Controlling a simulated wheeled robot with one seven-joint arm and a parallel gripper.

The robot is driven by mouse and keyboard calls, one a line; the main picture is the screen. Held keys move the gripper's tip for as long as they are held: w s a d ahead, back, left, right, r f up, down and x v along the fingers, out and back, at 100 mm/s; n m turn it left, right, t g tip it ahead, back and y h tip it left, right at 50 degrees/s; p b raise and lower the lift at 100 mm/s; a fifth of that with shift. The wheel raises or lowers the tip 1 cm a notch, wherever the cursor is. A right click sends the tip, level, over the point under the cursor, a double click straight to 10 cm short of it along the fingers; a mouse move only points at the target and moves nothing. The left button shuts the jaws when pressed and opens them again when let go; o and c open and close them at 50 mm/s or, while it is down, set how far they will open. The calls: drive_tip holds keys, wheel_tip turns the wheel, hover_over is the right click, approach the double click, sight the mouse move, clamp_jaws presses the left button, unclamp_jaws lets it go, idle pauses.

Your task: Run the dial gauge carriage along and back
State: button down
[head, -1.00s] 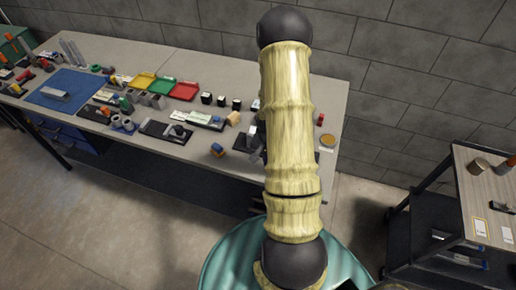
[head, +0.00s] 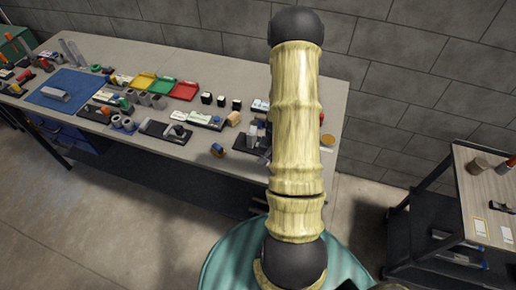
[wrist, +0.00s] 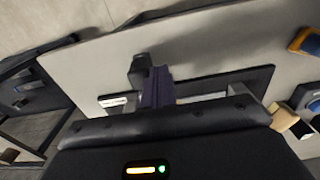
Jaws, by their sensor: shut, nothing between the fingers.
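In the wrist view, my gripper (wrist: 157,88) shows as a narrow, purple-grey pair of fingers, shut and empty. It reaches over a black base plate (wrist: 258,80) with a white label and a pale strip along it. A small dark block (wrist: 140,66) stands just beyond the fingers; I cannot tell whether it touches them or is the dial gauge carriage. In the head view, a black base (head: 243,147) with a grey upright piece (head: 252,132) shows just left of my arm. My arm hides the rest of it and the gripper.
A blue and orange block (head: 217,150) lies at the bench's front edge. A wooden block (head: 233,118), another black fixture (head: 165,130) and small black cubes (head: 221,101) stand to the left. A round tan disc (head: 327,140) lies right of my arm. A cart (head: 470,170) stands at right.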

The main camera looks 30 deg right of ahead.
drive_tip(key=shift+s+d, duration=0.4)
drive_tip(key=shift+s, duration=0.1)
drive_tip(key=shift+s+d, duration=0.1)
idle(0.6)
drive_tip(key=shift+w+a, duration=0.45)
drive_tip(key=shift+w, duration=0.1)
idle(0.3)
wheel_tip(320, 180, up, 8)
drive_tip(key=p, duration=0.6)
idle(0.5)
idle(0.4)
